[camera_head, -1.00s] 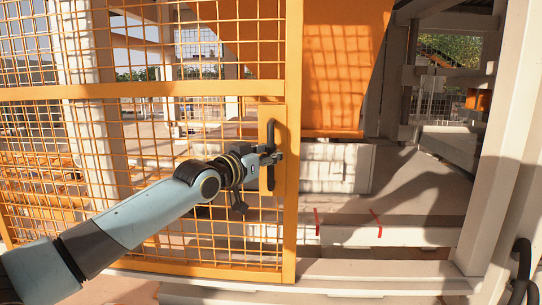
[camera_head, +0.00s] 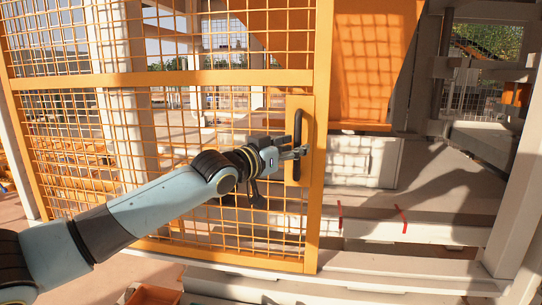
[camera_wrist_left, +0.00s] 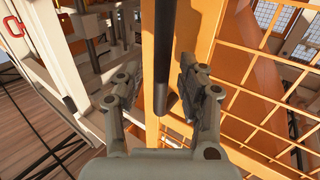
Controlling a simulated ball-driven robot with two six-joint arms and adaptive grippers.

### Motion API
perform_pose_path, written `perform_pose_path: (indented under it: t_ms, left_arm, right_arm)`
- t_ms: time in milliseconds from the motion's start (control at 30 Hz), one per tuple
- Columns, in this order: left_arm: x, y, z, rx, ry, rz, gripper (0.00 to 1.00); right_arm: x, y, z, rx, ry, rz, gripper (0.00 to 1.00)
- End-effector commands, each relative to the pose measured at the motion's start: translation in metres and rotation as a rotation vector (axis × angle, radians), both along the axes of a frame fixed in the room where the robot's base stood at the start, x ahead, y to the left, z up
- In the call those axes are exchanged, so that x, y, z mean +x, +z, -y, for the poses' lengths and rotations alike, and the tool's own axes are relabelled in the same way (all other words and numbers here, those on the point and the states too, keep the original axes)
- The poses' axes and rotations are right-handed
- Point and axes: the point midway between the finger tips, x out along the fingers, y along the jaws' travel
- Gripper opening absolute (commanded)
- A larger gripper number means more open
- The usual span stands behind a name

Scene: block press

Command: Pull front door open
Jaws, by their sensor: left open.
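The front door (camera_head: 200,79) is an orange-framed mesh panel across the left and middle of the head view. Near its right edge it has an orange plate with a dark vertical handle (camera_head: 298,130). My left gripper (camera_head: 300,152) is at the handle's lower half, reaching in from the left. In the left wrist view, the handle (camera_wrist_left: 163,60) runs down between the two spread fingers of my left gripper (camera_wrist_left: 158,82), with a visible gap on each side. The gripper is open. The orange door frame (camera_wrist_left: 202,30) shows behind it. My right gripper is not in view.
Right of the door is an open bay with a light block (camera_head: 365,160), an orange panel (camera_head: 365,60) and a pale sill (camera_head: 410,268). A pale post (camera_head: 515,180) stands at the right. An orange tray (camera_head: 152,296) lies at the bottom left.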

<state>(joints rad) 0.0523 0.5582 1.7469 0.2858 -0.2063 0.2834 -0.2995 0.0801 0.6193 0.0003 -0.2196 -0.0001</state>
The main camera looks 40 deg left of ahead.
Motion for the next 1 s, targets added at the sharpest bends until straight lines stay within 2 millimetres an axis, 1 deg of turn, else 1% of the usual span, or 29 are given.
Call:
perform_pose_path:
  t_ms: [33, 200, 600, 800, 1000]
  left_arm:
    - [-0.009, 0.000, 0.000, 0.006, -0.004, -0.002, 0.40]
    - [-0.031, -0.002, -0.001, 0.007, -0.001, -0.004, 0.40]
    - [-0.076, -0.003, -0.003, 0.008, -0.001, -0.009, 0.40]
    - [-0.091, -0.002, -0.004, 0.005, 0.000, -0.008, 0.40]
    - [-0.096, -0.001, -0.003, 0.001, -0.001, -0.003, 0.40]
  right_arm:
    - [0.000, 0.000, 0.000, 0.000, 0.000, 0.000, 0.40]
    - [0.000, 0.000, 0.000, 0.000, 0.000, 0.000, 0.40]
    - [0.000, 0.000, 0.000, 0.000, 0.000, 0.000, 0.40]
    - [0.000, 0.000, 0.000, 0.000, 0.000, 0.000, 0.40]
    - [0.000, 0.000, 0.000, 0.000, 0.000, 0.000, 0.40]
